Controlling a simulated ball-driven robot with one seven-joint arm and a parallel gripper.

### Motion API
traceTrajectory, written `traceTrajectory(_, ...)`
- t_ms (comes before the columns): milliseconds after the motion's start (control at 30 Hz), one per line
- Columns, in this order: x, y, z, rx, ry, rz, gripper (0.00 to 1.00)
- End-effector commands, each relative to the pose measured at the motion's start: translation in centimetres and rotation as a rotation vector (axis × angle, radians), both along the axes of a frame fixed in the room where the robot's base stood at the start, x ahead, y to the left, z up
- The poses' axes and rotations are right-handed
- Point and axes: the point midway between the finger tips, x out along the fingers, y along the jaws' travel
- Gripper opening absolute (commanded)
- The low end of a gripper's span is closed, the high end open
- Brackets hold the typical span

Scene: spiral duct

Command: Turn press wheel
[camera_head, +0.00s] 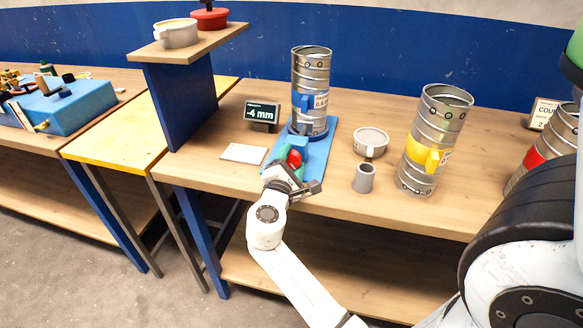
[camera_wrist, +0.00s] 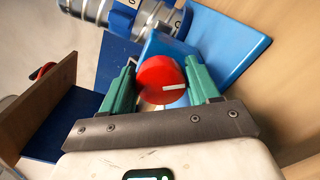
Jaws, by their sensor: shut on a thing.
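The press wheel (camera_wrist: 161,80) is a red disc with a white mark, on the front of a blue block. In the head view the wheel (camera_head: 295,158) is partly hidden by my gripper (camera_head: 288,172). In the wrist view my gripper (camera_wrist: 160,92) has its two green fingers on either side of the wheel, shut on it. A blue base plate (camera_head: 318,152) carries the block and a spiral metal duct (camera_head: 311,75) with a blue tag, standing upright behind the wheel. A small display (camera_head: 262,113) left of the duct reads "-4 mm".
A white card (camera_head: 244,153) lies left of the plate. A white cup (camera_head: 370,142), a grey cylinder (camera_head: 363,178) and a yellow-tagged duct (camera_head: 432,140) stand to the right. A raised wooden shelf (camera_head: 187,45) on a blue panel stands at the left.

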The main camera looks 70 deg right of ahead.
Motion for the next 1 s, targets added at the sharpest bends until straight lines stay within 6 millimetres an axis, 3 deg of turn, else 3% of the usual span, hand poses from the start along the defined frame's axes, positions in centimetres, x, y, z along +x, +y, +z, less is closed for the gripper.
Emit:
traceTrajectory(733,-0.08,-0.02,-0.06,0.008,-0.094,-0.001,0.3)
traceTrajectory(767,-0.08,-0.02,-0.06,0.008,-0.094,-0.001,0.62)
traceTrajectory(1000,-0.07,-0.02,-0.07,0.008,-0.094,-0.001,0.81)
